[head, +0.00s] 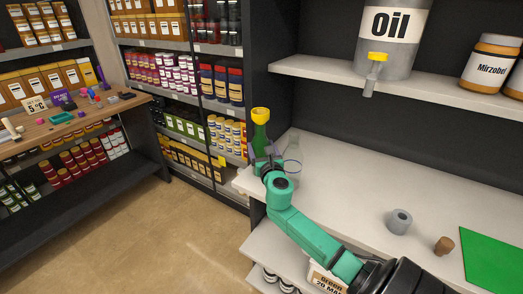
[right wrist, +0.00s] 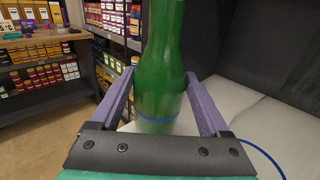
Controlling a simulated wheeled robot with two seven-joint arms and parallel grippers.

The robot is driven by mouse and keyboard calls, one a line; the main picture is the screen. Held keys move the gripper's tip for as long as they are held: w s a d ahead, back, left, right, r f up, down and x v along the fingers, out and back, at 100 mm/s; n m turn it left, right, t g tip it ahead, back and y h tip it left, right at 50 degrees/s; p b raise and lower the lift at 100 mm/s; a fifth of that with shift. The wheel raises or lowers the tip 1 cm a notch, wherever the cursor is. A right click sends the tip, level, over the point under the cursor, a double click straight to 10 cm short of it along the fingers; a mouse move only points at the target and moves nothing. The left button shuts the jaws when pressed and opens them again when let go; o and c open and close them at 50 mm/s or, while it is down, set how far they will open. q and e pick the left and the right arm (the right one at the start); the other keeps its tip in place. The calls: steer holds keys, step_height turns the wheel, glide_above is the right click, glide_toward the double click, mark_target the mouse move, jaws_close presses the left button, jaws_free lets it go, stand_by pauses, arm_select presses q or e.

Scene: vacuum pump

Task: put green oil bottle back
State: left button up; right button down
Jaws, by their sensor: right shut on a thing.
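The green oil bottle (head: 260,139) stands upright with a yellow funnel-like top (head: 260,115) at the left end of the white counter in the head view. In the right wrist view the green bottle (right wrist: 160,75) fills the middle between the two purple fingers. My right gripper (head: 264,161) is shut on the bottle's lower part. I cannot tell whether the bottle's base touches the counter. My left gripper is not in view.
A clear glass vessel (head: 292,165) stands just right of the bottle on the white counter (head: 350,170). A grey cylinder (head: 399,221), a brown cork (head: 444,245) and a green mat (head: 492,260) lie farther right. A shelf (head: 400,92) with the Oil tank (head: 392,35) overhangs the counter.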

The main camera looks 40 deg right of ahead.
steer(key=shift+r, duration=0.15)
steer(key=shift+c, duration=0.6)
jaws_free()
